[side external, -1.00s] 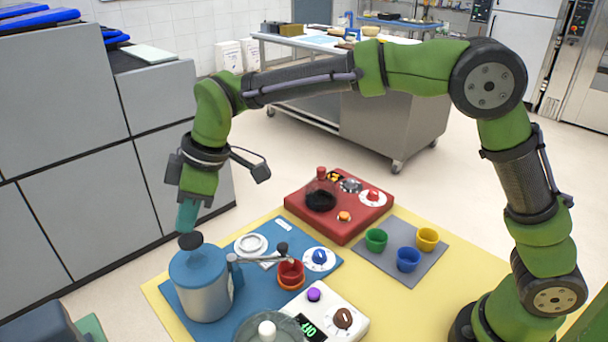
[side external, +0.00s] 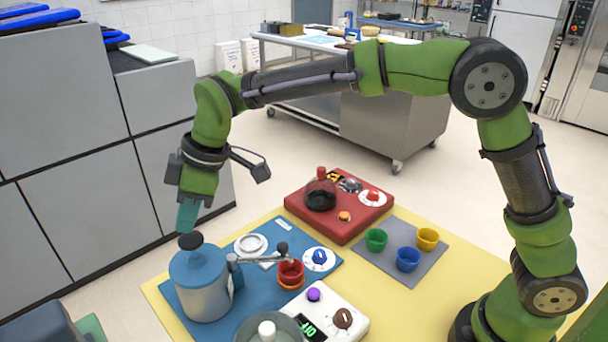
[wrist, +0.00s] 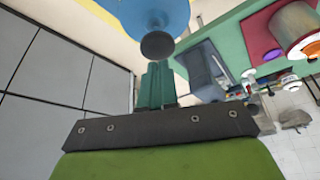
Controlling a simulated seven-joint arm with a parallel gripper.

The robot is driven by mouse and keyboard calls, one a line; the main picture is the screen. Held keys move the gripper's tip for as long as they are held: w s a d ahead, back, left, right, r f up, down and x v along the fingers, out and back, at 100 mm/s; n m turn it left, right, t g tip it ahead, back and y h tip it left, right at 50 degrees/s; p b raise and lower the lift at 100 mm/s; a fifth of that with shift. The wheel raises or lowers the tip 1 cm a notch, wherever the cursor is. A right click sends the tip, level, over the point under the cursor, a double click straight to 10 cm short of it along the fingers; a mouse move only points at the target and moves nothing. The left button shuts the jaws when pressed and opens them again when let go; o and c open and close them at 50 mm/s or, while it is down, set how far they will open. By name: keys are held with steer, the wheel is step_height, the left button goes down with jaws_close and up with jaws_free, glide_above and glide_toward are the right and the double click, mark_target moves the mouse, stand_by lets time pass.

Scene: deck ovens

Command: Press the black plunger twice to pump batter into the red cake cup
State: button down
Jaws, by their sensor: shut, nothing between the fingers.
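The black plunger (side external: 191,241) stands on the blue lid of the grey batter dispenser (side external: 204,294). It also shows in the wrist view (wrist: 157,45). My gripper (side external: 187,228) points down, shut and empty, with its teal fingertips right at the top of the plunger. In the wrist view the fingertips (wrist: 158,68) are beside the plunger's disc; I cannot tell if they touch it. The red cake cup (side external: 291,271) stands below the end of the dispenser's spout, on an orange ring. The inside of the cup is too small to read.
A blue board (side external: 182,304) carries the dispenser, a white ring and a blue dial (side external: 319,258). A white scale (side external: 345,318) is in front of it. A red unit (side external: 345,228) and a grey mat (side external: 425,264) with green, blue and yellow cups are to the right.

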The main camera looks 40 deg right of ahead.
mark_target(190, 236)
steer(key=shift+f, duration=1.9)
steer(key=shift+r, duration=1.9)
steer(key=shift+f, duration=0.1)
steer(key=shift+f, duration=1.8)
steer(key=shift+r, duration=1.9)
